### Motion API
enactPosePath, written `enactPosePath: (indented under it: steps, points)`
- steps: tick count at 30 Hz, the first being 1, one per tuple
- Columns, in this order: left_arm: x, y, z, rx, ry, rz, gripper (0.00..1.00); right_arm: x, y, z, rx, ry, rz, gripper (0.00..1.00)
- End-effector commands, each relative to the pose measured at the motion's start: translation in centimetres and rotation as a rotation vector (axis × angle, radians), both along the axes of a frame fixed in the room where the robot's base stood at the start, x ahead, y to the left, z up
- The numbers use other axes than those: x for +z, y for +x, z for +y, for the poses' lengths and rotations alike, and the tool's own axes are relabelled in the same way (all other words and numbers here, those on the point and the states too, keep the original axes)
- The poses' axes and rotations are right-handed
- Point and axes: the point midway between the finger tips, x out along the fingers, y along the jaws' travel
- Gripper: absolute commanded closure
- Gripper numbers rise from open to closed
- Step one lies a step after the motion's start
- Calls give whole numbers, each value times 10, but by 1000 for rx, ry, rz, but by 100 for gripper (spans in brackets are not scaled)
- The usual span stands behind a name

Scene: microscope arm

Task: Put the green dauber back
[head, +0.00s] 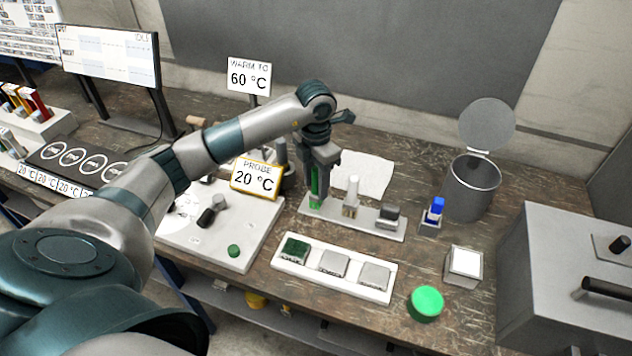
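The green dauber (314,188) is upright between the fingers of my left gripper (318,185). The fingers are close against it on both sides, and its upper part is hidden by them. Its lower end is at the left end of a pale holder strip (368,226); I cannot tell whether it touches the strip or hangs just above it. A white dauber-like piece (352,192) and a grey block with a dark top (388,216) stand on the same strip. My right gripper is not in view.
In front is a white tray (312,281) with one green pad (295,250) and two grey ones. A green round lid (426,302), an open metal bin (473,188) and a grey box (565,280) are at right. The probe sign (256,177) stands left of the gripper.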

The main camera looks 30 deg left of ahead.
Motion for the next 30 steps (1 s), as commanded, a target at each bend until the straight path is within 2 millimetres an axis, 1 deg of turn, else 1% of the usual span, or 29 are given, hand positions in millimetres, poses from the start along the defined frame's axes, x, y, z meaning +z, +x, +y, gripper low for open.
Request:
enactPosePath:
  steps: [8,10,13,17,24,30]
  points:
    - [4,0,0,0,0,0,62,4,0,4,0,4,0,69]
    - [6,1,0,0,1,-1,62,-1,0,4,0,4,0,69]
    - [15,1,0,0,0,-4,62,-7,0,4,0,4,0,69]
    - [33,1,0,0,0,-4,62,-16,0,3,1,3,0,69]
    - [76,1,0,0,1,-7,62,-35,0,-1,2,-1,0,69]
    - [104,0,1,1,1,-4,62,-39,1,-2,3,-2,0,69]
